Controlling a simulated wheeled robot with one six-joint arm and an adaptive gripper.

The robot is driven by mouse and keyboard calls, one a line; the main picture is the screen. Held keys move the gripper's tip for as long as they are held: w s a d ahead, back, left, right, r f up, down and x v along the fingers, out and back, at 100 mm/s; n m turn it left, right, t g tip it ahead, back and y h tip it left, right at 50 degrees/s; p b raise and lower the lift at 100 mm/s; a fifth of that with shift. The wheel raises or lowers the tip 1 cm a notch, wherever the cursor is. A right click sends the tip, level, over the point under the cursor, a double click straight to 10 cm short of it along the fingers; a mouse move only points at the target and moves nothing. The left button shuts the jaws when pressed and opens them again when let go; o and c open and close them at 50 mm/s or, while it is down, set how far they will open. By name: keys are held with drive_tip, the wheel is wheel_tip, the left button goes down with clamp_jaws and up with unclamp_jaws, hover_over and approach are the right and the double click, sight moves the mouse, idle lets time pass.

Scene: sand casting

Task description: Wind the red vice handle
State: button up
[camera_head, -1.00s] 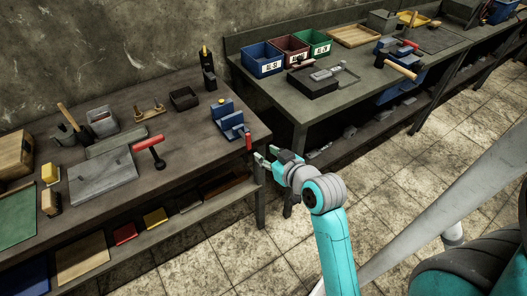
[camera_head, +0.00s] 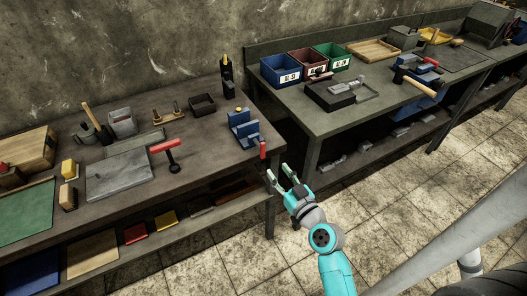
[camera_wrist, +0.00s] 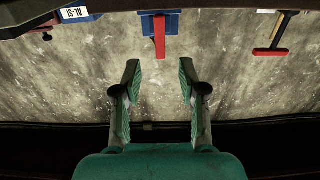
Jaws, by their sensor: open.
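The blue vice (camera_head: 244,131) stands near the right front corner of the left workbench. In the wrist view the open fingers (camera_wrist: 160,80) are spread wide. The red handle (camera_wrist: 160,36) shows beyond the fingertips, roughly centred between them, with part of the blue vice (camera_wrist: 148,23) behind it at the top edge.
A red-headed hammer-like tool (camera_head: 172,155) lies on the left bench (camera_head: 215,150), left of the vice. A black-and-yellow tool (camera_head: 227,74) stands behind the vice. The second bench (camera_head: 318,122) is to the right, with a gap between. Open floor (camera_head: 400,215) lies in front.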

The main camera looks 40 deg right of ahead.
sight(264, 152)
drive_tip(key=x, duration=1)
drive_tip(key=shift+w+d, duration=0.1)
drive_tip(key=shift+w, duration=0.2)
clamp_jaws()
